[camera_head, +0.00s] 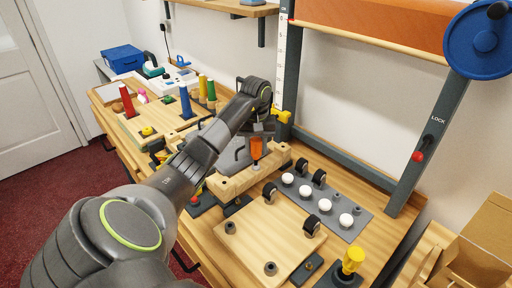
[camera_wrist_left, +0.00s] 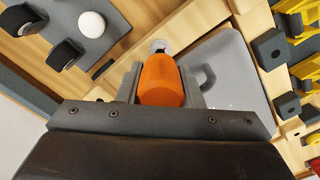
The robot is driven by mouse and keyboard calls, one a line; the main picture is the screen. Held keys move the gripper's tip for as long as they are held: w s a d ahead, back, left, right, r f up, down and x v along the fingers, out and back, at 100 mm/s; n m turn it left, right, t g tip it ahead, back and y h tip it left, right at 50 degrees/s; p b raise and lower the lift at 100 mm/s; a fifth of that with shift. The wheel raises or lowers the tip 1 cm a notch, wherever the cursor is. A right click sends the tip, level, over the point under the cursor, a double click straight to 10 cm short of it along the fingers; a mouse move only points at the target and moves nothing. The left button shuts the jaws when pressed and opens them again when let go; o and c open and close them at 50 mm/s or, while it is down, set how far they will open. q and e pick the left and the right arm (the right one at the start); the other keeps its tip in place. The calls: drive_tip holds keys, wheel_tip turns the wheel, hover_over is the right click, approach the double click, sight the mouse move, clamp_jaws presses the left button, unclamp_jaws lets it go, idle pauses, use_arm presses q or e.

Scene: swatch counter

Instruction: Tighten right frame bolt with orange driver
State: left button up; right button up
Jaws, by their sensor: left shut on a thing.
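The orange driver (camera_head: 256,148) stands upright with its tip down at a light wooden frame (camera_head: 224,188). My left gripper (camera_head: 257,136) is shut on its orange handle from above. In the left wrist view the orange handle (camera_wrist_left: 161,82) sits between the two fingers (camera_wrist_left: 163,86). A pale round bolt head (camera_wrist_left: 160,46) shows just beyond the handle there. Whether the driver tip is seated in the bolt cannot be told. A grey plate (camera_wrist_left: 228,75) lies beside the driver inside the frame. My right gripper is not in view.
A grey strip with white knobs (camera_head: 346,220) and a wooden board with black casters (camera_head: 270,240) lie to the right and front. A yellow-handled tool (camera_head: 352,261) stands at the front right. Coloured cylinders, one red (camera_head: 127,101), stand at the back left. A grey upright (camera_head: 428,140) rises at right.

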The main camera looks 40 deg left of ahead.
use_arm(q)
drive_tip(key=m, duration=0.6)
drive_tip(key=shift+d, duration=0.1)
drive_tip(key=o, duration=0.8)
drive_tip(key=n, duration=1.3)
drive_tip(key=shift+s+n, duration=0.1)
drive_tip(key=shift+n, duration=0.8)
